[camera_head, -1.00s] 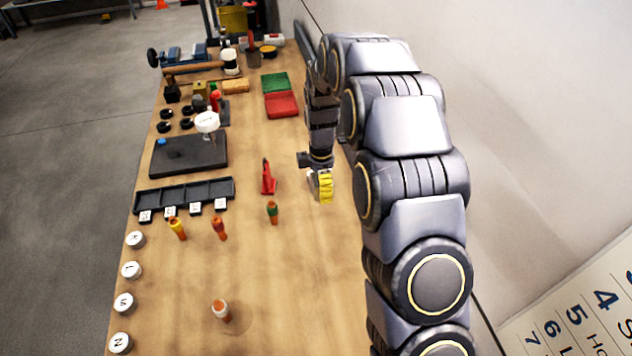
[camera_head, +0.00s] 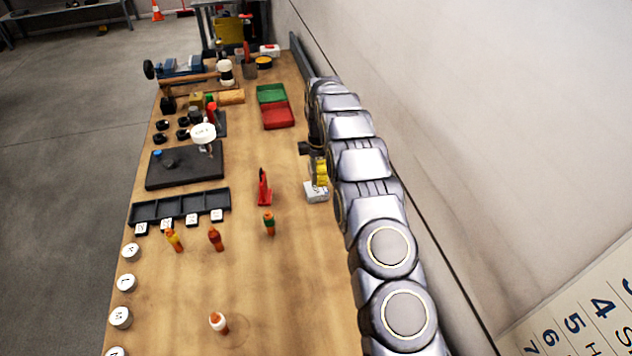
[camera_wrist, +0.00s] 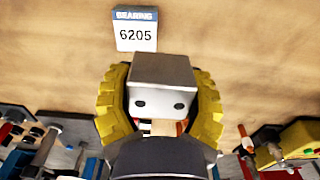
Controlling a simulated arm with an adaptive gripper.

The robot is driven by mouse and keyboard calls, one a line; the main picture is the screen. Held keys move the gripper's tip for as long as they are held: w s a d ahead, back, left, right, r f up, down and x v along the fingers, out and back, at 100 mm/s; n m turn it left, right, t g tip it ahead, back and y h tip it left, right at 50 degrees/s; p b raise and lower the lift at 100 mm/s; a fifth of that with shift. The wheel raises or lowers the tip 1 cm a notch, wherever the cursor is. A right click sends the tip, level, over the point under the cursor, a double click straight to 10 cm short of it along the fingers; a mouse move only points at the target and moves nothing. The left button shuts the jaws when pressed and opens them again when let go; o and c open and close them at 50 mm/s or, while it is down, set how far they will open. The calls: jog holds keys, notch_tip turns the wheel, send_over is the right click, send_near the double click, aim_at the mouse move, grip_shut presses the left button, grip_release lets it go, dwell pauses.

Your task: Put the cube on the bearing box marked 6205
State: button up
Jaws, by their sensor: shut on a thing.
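My gripper (camera_wrist: 161,112) has yellow ribbed fingers and is shut on a pale grey cube (camera_wrist: 160,73), one finger on each side, in the wrist view. The bearing box (camera_wrist: 135,30) is white with a blue band reading "BEARING" and the number 6205. It lies on the table beyond the cube, a little left in that view. In the head view my gripper (camera_head: 320,173) is over a small white box (camera_head: 316,192), apparently the bearing box. I cannot make out the cube there, nor whether it touches the box.
A red clamp-like tool (camera_head: 264,188) and a green-and-orange piece (camera_head: 269,223) stand left of my gripper. Red (camera_head: 278,115) and green (camera_head: 271,93) trays lie farther back. A black slotted rack (camera_head: 180,206) is at the left.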

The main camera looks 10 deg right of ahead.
aim_at(316, 187)
jog(key=shift+w+d+f, duration=0.15)
jog(key=shift+w+f, duration=1.4)
jog(key=shift+f, duration=0.25)
jog(key=shift+f, duration=0.1)
jog(key=shift+w, duration=0.15)
jog(key=shift+f, duration=1.6)
jog(key=shift+f, duration=0.1)
jog(key=o, duration=1.2)
jog(key=shift+f, duration=0.1)
jog(key=shift+c, duration=0.2)
